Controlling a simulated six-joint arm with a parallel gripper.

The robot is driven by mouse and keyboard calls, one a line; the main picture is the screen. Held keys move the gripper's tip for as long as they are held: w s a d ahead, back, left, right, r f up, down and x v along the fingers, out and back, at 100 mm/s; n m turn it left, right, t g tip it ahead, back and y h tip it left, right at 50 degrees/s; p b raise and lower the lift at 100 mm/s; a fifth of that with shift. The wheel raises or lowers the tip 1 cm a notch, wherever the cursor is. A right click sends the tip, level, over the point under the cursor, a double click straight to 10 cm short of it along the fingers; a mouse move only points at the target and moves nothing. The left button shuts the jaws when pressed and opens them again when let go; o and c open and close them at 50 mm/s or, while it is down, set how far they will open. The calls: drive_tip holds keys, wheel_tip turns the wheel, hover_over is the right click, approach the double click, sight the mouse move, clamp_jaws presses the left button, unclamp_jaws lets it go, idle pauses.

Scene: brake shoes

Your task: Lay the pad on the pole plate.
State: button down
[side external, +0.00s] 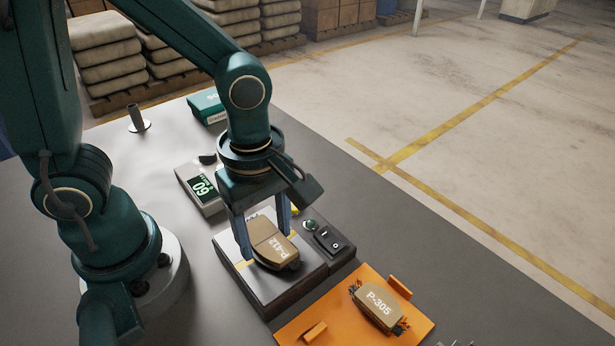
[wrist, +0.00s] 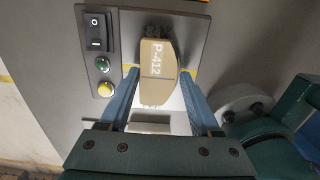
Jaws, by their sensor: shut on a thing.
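The pad (side external: 272,243) is a tan block marked P-412 with a dark underside. It is between the blue fingers of my gripper (side external: 265,245), which is shut on it. The pole plate (side external: 262,288) is a light metal top with yellow marks on a dark base, directly under the pad. In the wrist view the pad (wrist: 158,68) lies over the plate between the yellow marks, with my fingertips (wrist: 160,75) at its sides. I cannot tell whether its underside touches the plate.
A switch panel (side external: 322,238) with buttons sits beside the plate. An orange tray (side external: 300,318) at front right holds a second pad (side external: 378,306) marked P-305. A meter showing 60 (side external: 203,187), a green box (side external: 207,106) and a metal post (side external: 138,118) stand farther back.

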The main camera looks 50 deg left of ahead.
drive_tip(key=shift+f, duration=0.35)
unclamp_jaws()
drive_tip(key=shift+r, duration=0.1)
drive_tip(key=shift+r, duration=2.4)
drive_tip(key=a+r+t, duration=0.1)
drive_tip(key=a+r, duration=0.1)
drive_tip(key=r, duration=0.1)
drive_tip(key=shift+w+n+t, duration=0.3)
drive_tip(key=shift+w+t, duration=0.1)
drive_tip(key=a+r+m+t, duration=0.1)
drive_tip(key=m, duration=0.5)
drive_tip(key=s+a+r+m+t, duration=0.1)
drive_tip(key=m, duration=0.5)
drive_tip(key=s+a+r+m+t, duration=0.1)
drive_tip(key=a+m, duration=0.1)
drive_tip(key=m, duration=0.3)
drive_tip(key=shift+m+t, duration=0.4)
